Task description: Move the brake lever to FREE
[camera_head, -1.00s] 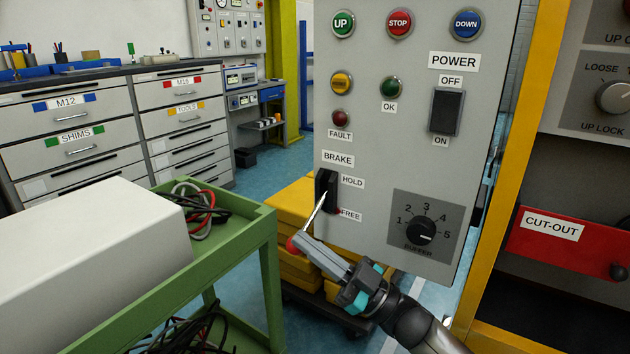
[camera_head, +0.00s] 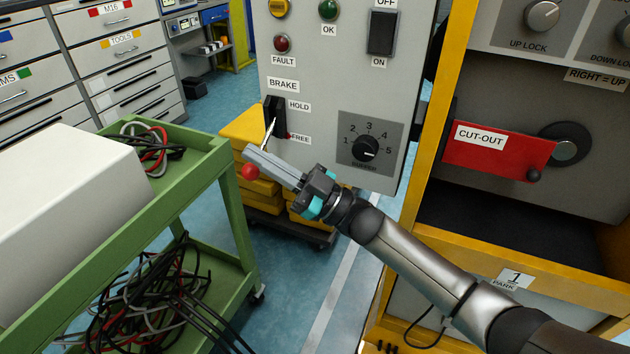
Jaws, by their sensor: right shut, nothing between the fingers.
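The brake lever (camera_head: 268,134) is a thin metal rod with a red ball knob (camera_head: 250,172). It comes out of a black slot (camera_head: 276,112) on the grey control panel, beside the HOLD (camera_head: 299,106) and FREE (camera_head: 299,139) labels. The rod slants downward and out toward me. My right gripper (camera_head: 250,154) is shut and empty. Its fingertips overlap the lower rod just above the knob; I cannot tell whether they touch. The fingers hide part of the rod. My left gripper is not in view.
A rotary buzzer knob (camera_head: 365,149) sits right of the lever. A green cart (camera_head: 197,166) with a white box (camera_head: 60,185) and cables stands at left. Yellow blocks (camera_head: 262,190) lie on a dolly below the panel. A red CUT-OUT cover (camera_head: 500,150) is at right.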

